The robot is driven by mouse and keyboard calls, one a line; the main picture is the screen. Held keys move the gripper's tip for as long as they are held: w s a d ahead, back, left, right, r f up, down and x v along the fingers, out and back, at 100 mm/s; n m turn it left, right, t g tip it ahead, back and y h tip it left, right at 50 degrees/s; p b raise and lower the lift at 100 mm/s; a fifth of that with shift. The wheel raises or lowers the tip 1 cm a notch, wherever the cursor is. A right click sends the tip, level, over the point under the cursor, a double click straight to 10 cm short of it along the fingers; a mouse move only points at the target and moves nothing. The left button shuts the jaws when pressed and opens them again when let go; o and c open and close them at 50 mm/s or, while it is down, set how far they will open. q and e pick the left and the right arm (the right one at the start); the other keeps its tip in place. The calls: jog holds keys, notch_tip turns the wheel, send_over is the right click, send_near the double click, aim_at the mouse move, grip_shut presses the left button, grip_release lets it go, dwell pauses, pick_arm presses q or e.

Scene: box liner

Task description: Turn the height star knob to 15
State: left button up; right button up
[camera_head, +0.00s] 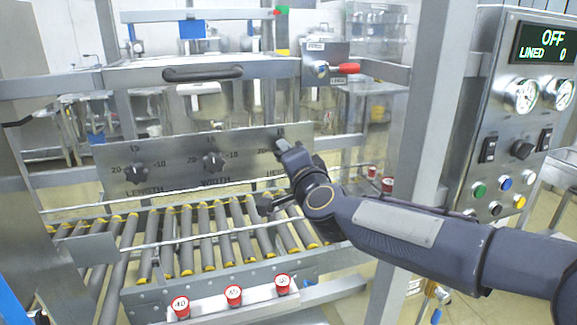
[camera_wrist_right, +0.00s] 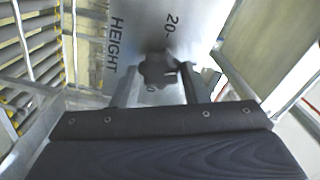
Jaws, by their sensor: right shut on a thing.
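The height star knob (camera_wrist_right: 157,70) is a dark lobed knob on a metal panel, seen in the right wrist view between my two fingers. The word HEIGHT and a 20 mark are printed beside it; my fingers and the knob hide much of the scale. I cannot read its setting. My right gripper (camera_wrist_right: 160,88) is shut on the knob. In the head view my right gripper (camera_head: 287,152) is at the right end of the panel (camera_head: 185,147), and it and the arm hide most of the knob and its label. My left gripper is not in view.
The length knob (camera_head: 136,172) and width knob (camera_head: 213,162) sit left on the same panel. A roller conveyor (camera_head: 205,235) runs below, with several red-topped buttons in front. A control box (camera_head: 520,120) showing OFF stands right, behind a metal post (camera_head: 440,110).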

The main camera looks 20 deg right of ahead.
jog(key=shift+f+m+b, duration=0.1)
jog(key=shift+m+b, duration=0.75)
jog(key=shift+m, duration=1.05)
jog(key=o, duration=1)
jog(key=shift+c, duration=0.2)
jog(key=s, duration=0.7)
jog(key=shift+s+d, duration=0.15)
jog(key=shift+s, duration=0.25)
